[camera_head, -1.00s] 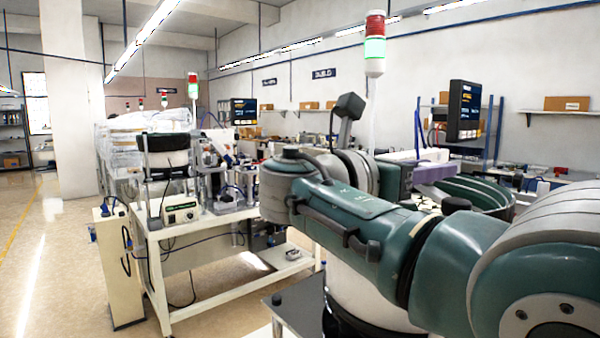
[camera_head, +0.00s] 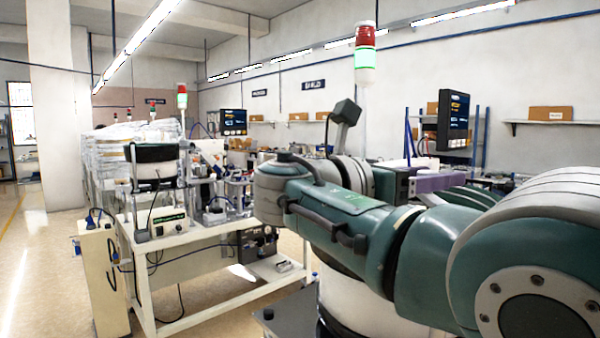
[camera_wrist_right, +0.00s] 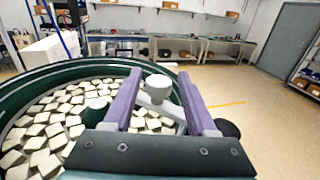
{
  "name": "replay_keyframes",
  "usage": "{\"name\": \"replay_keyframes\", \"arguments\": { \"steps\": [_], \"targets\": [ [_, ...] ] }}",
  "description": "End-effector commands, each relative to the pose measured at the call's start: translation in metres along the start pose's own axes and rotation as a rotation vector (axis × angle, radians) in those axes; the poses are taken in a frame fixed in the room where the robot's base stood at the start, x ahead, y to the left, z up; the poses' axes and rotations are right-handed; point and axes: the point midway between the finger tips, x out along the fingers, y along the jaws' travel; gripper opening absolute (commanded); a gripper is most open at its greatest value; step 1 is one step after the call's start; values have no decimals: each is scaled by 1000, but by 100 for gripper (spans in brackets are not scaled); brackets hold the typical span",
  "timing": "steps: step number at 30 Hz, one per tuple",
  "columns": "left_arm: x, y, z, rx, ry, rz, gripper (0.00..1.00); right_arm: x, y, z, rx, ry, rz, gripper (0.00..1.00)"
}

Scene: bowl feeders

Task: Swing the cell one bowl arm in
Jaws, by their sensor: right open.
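My right gripper (camera_wrist_right: 160,76) has two purple fingers spread apart in the right wrist view. A pale grey round knob (camera_wrist_right: 158,84) on a light grey arm (camera_wrist_right: 165,106) shows between the fingers, over the bowl. I cannot tell whether the fingers touch it. The green bowl (camera_wrist_right: 25,107) holds many cream block-shaped parts. In the head view one purple finger (camera_head: 432,183) shows beyond my green and grey right arm, beside the green bowl (camera_head: 478,196), which is mostly hidden. My left gripper is out of view.
A white bench (camera_head: 215,252) at left carries another feeder bowl (camera_head: 152,153) and a controller (camera_head: 168,221). A red and green light tower (camera_head: 365,55) and a monitor (camera_head: 454,115) stand behind my arm. Open floor (camera_wrist_right: 235,92) shows beyond the bowl.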

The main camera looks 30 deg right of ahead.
Motion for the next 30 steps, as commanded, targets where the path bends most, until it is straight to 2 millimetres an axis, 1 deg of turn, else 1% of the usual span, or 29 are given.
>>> {"name": "replay_keyframes", "arguments": {
  "steps": [1,2,8,11,14,21,24,27,30],
  "targets": [
    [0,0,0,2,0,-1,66,0,0,0,0,0,1,64],
    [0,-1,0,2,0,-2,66,0,0,0,0,0,2,66],
    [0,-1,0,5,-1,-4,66,-1,0,0,0,-1,3,66],
    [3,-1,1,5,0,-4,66,-6,1,-1,0,0,4,66],
    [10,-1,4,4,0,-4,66,-19,1,-3,0,-1,6,66],
    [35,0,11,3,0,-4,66,-68,1,-6,1,1,6,66],
    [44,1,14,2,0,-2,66,-84,1,-5,0,0,6,66],
    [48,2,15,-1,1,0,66,-95,0,-3,0,0,4,66],
    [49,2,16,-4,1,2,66,-99,0,-1,0,-1,2,66]
  ]
}}
